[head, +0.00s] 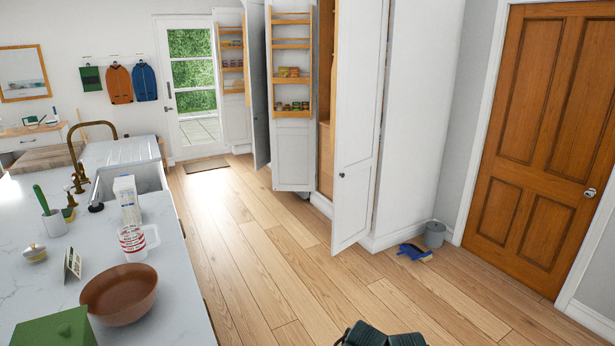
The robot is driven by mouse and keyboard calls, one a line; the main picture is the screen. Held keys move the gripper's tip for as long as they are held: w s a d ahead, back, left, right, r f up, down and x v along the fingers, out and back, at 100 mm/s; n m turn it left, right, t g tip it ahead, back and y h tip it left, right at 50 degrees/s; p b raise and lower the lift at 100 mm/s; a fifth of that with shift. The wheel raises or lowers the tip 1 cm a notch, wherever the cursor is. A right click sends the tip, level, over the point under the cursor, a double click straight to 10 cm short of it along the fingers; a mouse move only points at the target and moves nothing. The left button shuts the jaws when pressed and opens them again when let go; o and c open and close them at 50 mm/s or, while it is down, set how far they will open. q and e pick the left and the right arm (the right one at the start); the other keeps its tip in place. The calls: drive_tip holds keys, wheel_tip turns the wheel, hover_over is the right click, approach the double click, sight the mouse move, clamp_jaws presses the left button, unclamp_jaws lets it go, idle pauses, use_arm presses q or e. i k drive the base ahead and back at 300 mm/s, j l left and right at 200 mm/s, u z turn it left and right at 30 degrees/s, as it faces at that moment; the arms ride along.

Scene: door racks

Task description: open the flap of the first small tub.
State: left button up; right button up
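The middle white cupboard door carries a wooden rack (291,47). One shelf holds several small yellow and red items (289,72), and a lower shelf holds several small jars or tubs (291,106). A farther door has a similar rack (231,47) with several small items. All are too small and distant to tell which is the first small tub, or how its flap stands.
A marble counter (180,285) on the left holds a brown bowl (119,294), a red-marked jug (132,241) and a white carton (127,200). A nearer cupboard door (357,130) stands open. A blue brush (414,252) and grey bucket (435,234) sit by the wall. The middle floor is clear.

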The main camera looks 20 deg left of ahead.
sight(127, 177)
drive_tip(key=i+l+u, duration=0.2)
drive_tip(key=u, duration=0.2)
drive_tip(key=i+l+u, duration=0.15)
drive_tip(key=l+u, duration=0.25)
drive_tip(key=i+l+u, duration=0.15)
drive_tip(key=u, duration=0.25)
drive_tip(key=l+u, duration=0.4)
drive_tip(key=i+l+u, duration=0.1)
drive_tip(key=l+u, duration=1)
drive_tip(key=l, duration=0.2)
drive_tip(key=k+l+u, duration=0.1)
drive_tip(key=l+u, duration=0.25)
drive_tip(key=i+l+z, duration=0.35)
drive_tip(key=i+l, duration=0.65)
drive_tip(key=l, duration=0.4)
drive_tip(key=i+l+z, duration=0.4)
drive_tip(key=i+l, duration=0.7)
drive_tip(key=i, duration=0.1)
